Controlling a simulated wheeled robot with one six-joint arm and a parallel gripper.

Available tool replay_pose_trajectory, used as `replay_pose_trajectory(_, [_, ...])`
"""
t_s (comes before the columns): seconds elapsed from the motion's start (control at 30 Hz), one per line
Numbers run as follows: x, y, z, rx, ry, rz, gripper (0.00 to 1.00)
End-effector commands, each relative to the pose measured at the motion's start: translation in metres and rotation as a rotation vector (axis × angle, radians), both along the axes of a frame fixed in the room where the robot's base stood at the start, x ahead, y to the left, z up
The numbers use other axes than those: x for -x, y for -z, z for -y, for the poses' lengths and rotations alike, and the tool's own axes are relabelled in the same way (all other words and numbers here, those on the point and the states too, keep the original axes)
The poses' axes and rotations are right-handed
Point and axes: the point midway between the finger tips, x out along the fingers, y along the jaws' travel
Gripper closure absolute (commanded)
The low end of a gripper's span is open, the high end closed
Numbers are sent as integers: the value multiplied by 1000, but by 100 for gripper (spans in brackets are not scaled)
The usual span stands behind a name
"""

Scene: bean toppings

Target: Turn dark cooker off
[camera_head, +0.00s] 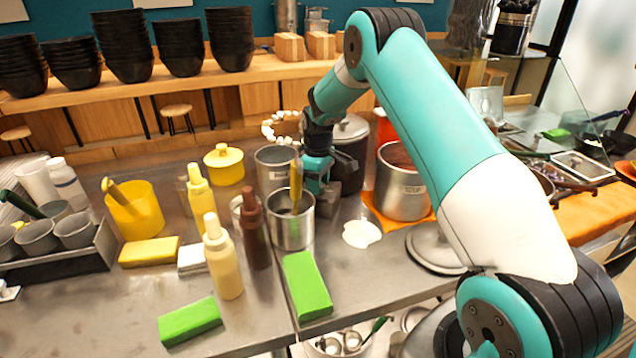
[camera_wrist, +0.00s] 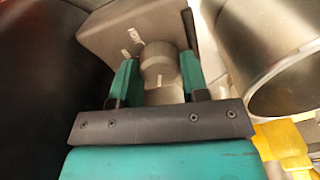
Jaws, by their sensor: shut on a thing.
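The dark cooker (camera_head: 352,143) is a dark cylinder with a pale lid, standing behind my gripper in the head view. A large dark surface (camera_wrist: 45,60), probably its wall, fills the left of the wrist view. A grey control box (camera_wrist: 112,35) with a round grey knob (camera_wrist: 158,58) is at the top of the wrist view. My gripper (camera_wrist: 158,70) has its teal fingers on either side of the knob and is shut on it. In the head view my gripper (camera_head: 320,180) is low between the metal pots, and the knob is hidden. I cannot read the knob's setting.
A large steel pot (camera_head: 402,192) stands right on an orange mat. A steel container (camera_head: 291,228) with a yellow-handled tool stands in front of my gripper. Sauce bottles (camera_head: 222,262), green sponges (camera_head: 307,284) and a yellow pot (camera_head: 224,165) crowd the left.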

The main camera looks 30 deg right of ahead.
Motion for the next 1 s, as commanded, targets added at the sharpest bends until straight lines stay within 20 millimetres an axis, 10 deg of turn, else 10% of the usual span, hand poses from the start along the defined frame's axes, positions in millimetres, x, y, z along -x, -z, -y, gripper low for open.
replay_pose_trajectory(0.3, [-1, -2, -1, 0, -3, 4, 82])
replay_pose_trajectory(0.33, [-1, -2, -1, 0, -3, 4, 52])
replay_pose_trajectory(0.43, [-1, -1, -1, 0, -2, 4, 33])
replay_pose_trajectory(0.77, [-1, -4, 0, 1, -1, 3, 33])
replay_pose_trajectory(1.0, [-2, -45, 0, 1, -1, 8, 33])
